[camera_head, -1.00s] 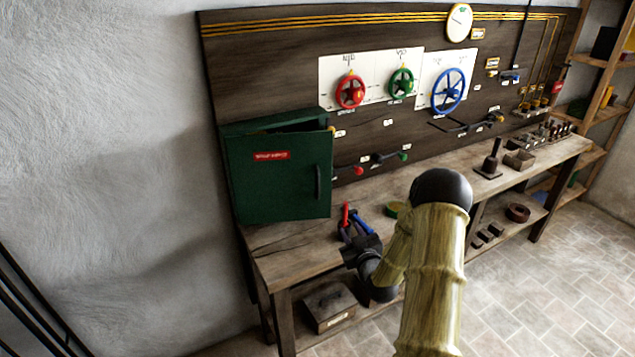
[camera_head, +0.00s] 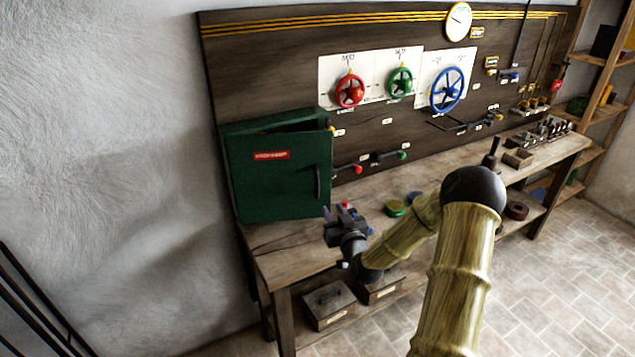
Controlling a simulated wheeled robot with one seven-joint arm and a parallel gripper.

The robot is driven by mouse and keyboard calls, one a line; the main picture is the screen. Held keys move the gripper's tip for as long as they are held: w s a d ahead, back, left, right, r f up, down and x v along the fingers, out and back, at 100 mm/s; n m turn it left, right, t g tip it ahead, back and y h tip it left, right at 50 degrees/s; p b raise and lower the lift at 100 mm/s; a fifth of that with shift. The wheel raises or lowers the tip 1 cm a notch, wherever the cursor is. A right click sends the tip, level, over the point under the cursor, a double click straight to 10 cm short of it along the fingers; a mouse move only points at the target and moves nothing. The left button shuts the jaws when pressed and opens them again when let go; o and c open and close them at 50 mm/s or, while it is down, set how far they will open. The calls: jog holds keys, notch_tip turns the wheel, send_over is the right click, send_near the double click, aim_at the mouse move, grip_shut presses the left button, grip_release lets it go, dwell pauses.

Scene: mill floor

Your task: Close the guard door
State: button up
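The guard door is the green front panel (camera_head: 270,180) of a green box at the left end of the bench. It has a red label and a dark upright handle (camera_head: 318,183) near its right edge. A dark gap shows along its top, so the door stands ajar. My gripper (camera_head: 338,211) is just right of and below the door's lower right corner, above the bench and apart from the handle as far as I can see. Its fingers point up and toward the box; they are small and overlap with red and blue bits, so their opening is unclear.
The wooden bench (camera_head: 285,236) runs along the dark panel. A green disc (camera_head: 396,207) and a blue disc (camera_head: 414,197) lie right of my gripper. Red (camera_head: 350,90), green (camera_head: 400,80) and blue (camera_head: 447,89) handwheels and low levers (camera_head: 389,155) stick out from the panel.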

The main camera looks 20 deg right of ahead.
aim_at(318, 184)
jog(key=w+p, duration=0.4)
jog(key=w, duration=1.1)
jog(key=shift+w, duration=0.2)
grip_shut()
